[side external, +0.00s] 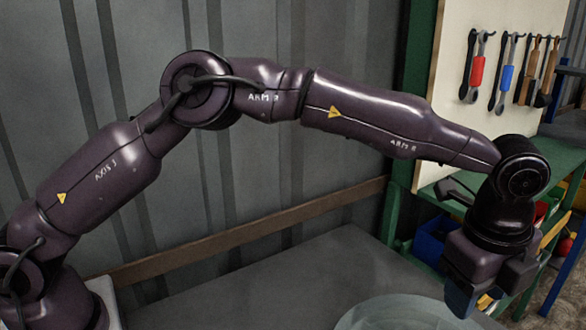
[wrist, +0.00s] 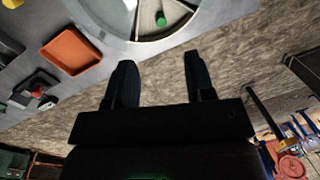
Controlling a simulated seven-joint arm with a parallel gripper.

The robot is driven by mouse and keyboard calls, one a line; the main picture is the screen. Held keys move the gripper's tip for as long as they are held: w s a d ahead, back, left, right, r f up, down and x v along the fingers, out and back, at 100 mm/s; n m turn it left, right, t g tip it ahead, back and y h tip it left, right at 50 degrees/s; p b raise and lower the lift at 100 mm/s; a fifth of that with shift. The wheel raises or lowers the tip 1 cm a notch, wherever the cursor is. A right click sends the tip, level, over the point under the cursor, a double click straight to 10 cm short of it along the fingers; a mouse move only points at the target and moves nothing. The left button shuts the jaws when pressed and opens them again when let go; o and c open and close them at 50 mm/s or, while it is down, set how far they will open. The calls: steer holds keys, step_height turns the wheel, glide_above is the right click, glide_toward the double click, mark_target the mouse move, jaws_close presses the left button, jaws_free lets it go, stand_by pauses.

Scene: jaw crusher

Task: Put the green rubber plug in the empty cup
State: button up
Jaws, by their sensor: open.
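The green plug (wrist: 161,18) is a small cylinder at the top of the wrist view. It lies inside a round, pale-rimmed dish (wrist: 207,22), near a dark dividing line. My gripper (wrist: 158,58) is open and empty, with its two dark fingers apart. In the picture, the fingers point up toward the dish and the plug sits beyond their tips, roughly between them. In the side view my gripper (side external: 478,303) hangs at the lower right, near the dish's rim (side external: 375,312). The plug is not visible there. I cannot make out an empty cup in either view.
An orange tray (wrist: 70,52) lies left of the dish on a grey surface. A black-and-red item (wrist: 38,95) and a yellow item (wrist: 13,4) are also there. A green bench with a blue bin (side external: 432,240) and hanging tools (side external: 505,70) stands at the right.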

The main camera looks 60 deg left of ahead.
steer(key=s+a+r+n+t, duration=0.1)
steer(key=s+a+r+n, duration=0.4)
steer(key=a, duration=0.4)
steer(key=s+a+r+n+t, duration=0.1)
steer(key=s+a+r+n, duration=0.3)
steer(key=a+r, duration=0.4)
steer(key=s+a+f+n+t, duration=0.2)
steer(key=s+a+n, duration=0.9)
steer(key=s, duration=0.5)
steer(key=shift+s+a+f+n, duration=0.35)
steer(key=shift+a+f+n, duration=0.05)
steer(key=shift+a, duration=0.75)
